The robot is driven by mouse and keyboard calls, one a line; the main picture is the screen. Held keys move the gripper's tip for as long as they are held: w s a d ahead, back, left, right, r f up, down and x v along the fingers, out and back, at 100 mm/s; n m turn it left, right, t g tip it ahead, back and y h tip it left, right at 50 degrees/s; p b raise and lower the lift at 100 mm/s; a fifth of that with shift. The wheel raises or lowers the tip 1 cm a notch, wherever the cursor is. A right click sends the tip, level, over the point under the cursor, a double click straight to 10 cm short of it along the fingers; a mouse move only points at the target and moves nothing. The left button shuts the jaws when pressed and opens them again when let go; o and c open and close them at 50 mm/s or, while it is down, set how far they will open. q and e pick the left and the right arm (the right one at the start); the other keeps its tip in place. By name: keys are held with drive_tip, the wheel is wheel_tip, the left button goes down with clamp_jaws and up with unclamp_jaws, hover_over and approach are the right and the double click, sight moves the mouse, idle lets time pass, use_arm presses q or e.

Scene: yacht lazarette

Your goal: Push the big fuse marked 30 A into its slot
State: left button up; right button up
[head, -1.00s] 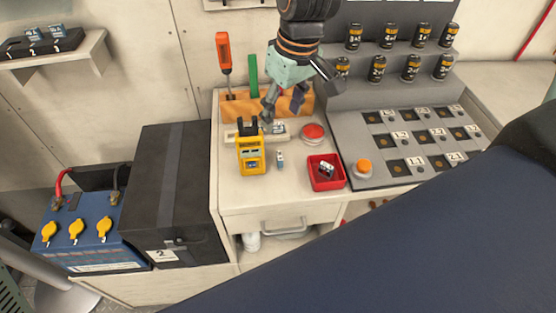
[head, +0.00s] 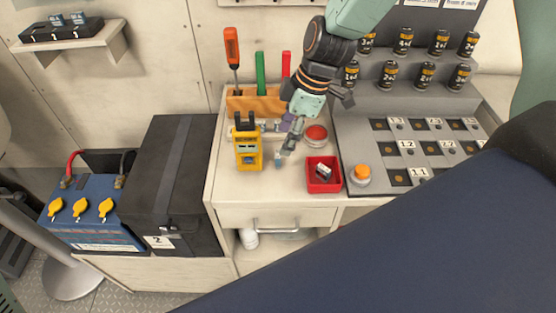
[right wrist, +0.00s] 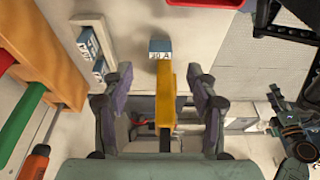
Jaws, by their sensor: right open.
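The big fuse marked 30 A (right wrist: 160,50), with a blue top and white label, stands on the counter. In the head view this fuse (head: 278,160) is small, just right of the yellow tester (head: 248,150). My right gripper (head: 290,147) is open and empty, pointing down above the counter near the fuse. In the right wrist view, the fuse lies beyond the spread fingers (right wrist: 162,88), with a yellow part (right wrist: 166,95) between them. A pale fuse holder (head: 268,126) behind the tester carries blue fuses (right wrist: 88,42); the gripper partly hides it. I cannot make out the slot.
A wooden tool rack (head: 240,103) stands behind.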

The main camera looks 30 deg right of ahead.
sight(278, 159)
drive_tip(key=shift+w+a+f, duration=0.1)
drive_tip(key=shift+w+f, duration=0.05)
drive_tip(key=shift+f, duration=0.25)
drive_tip(key=b+x, duration=0.1)
drive_tip(key=x, duration=0.3)
drive_tip(key=shift+f+b, duration=0.1)
drive_tip(key=shift+b, duration=0.25)
drive_tip(key=shift+f, duration=0.25)
drive_tip(key=shift+a+f, duration=0.15)
drive_tip(key=shift+c, duration=0.3)
